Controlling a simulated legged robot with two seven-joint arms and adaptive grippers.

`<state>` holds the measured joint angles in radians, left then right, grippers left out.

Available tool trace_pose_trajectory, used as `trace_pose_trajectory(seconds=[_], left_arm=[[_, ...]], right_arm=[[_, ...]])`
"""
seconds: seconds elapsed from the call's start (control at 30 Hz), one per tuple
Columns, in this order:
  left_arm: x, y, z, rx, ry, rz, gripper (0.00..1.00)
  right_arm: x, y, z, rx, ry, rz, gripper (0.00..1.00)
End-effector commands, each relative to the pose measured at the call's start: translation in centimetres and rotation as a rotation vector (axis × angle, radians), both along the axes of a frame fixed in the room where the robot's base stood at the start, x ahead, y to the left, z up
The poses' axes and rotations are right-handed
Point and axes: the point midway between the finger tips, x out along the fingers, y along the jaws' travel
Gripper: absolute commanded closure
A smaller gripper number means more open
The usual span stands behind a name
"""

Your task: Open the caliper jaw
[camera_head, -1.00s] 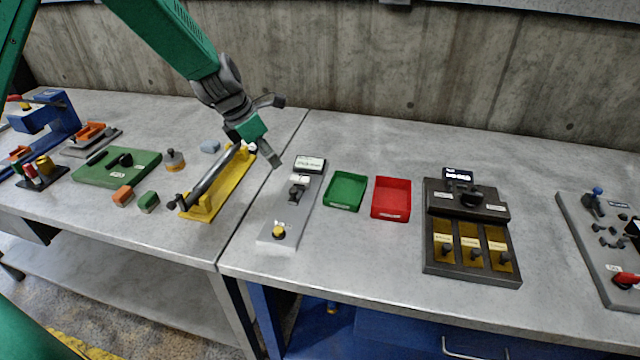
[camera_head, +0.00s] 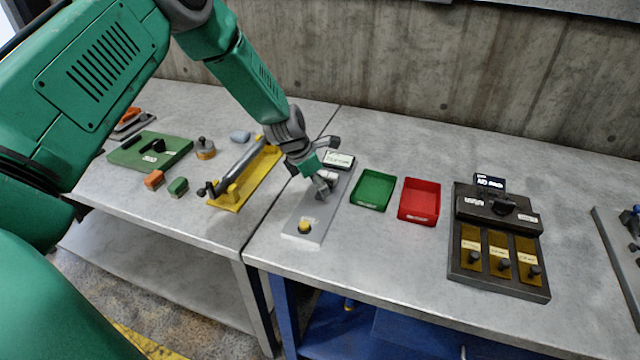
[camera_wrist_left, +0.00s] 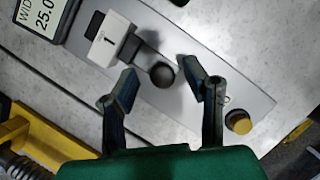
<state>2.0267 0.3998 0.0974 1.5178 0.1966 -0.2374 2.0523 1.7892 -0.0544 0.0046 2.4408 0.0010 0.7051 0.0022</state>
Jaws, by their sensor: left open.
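The caliper station is a grey plate (camera_head: 317,213) on the right-hand table, with a display box (camera_head: 340,160) at its far end and a yellow button (camera_head: 304,227) at its near end. In the left wrist view the display (camera_wrist_left: 42,18) reads "WID" and "25.0", partly cut off. A block labelled 1 (camera_wrist_left: 108,40) and a dark round knob (camera_wrist_left: 162,74) sit on the plate; I take these as the caliper jaw parts. My left gripper (camera_head: 322,182) is over them, open, with its fingers (camera_wrist_left: 166,88) on either side of the knob. Contact cannot be told. My right gripper is not in view.
A green tray (camera_head: 373,189) and a red tray (camera_head: 419,202) stand to the right, then a dark box with yellow slots (camera_head: 500,235). A yellow stand with a grey cylinder (camera_head: 243,177) is to the left. The table front between them is clear.

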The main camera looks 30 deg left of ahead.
Motion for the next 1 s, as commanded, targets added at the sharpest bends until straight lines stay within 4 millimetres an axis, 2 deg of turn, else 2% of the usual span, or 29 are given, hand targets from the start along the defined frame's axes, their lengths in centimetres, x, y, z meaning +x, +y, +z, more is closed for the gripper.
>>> trace_pose_trajectory(seconds=[0.07,0.1,0.17,0.2,0.23,0.43,0.63,0.87,0.9,0.93,1.0], left_arm=[[0.0,0.0,0.0,0.000,0.000,0.000,0.59],[0.0,0.0,0.0,0.000,0.000,0.000,0.63],[0.0,0.0,0.0,0.001,0.001,0.000,0.84],[0.0,-0.1,0.1,0.001,0.000,0.000,0.98],[0.0,-0.1,0.1,0.002,0.000,0.000,1.00],[-0.2,-0.2,0.3,0.001,-0.002,0.001,1.00],[-2.1,-0.6,0.5,-0.003,-0.002,0.001,1.00],[-2.0,-0.6,0.4,0.001,-0.006,0.001,1.00],[-2.0,-0.6,0.4,0.002,-0.007,0.001,0.70],[-2.0,-0.6,0.4,0.002,-0.007,0.000,0.59],[-2.1,-0.7,0.4,0.002,-0.006,0.000,0.59]], right_arm=[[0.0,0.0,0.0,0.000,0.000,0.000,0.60],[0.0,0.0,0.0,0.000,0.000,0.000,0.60],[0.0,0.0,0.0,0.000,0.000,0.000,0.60],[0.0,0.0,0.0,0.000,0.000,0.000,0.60],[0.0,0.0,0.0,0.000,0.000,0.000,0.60],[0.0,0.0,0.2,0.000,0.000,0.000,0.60],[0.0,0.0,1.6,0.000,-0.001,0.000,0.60],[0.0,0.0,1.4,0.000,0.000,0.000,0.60],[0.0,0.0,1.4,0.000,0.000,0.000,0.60],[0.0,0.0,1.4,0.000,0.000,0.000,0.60],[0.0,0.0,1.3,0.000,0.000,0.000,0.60]])
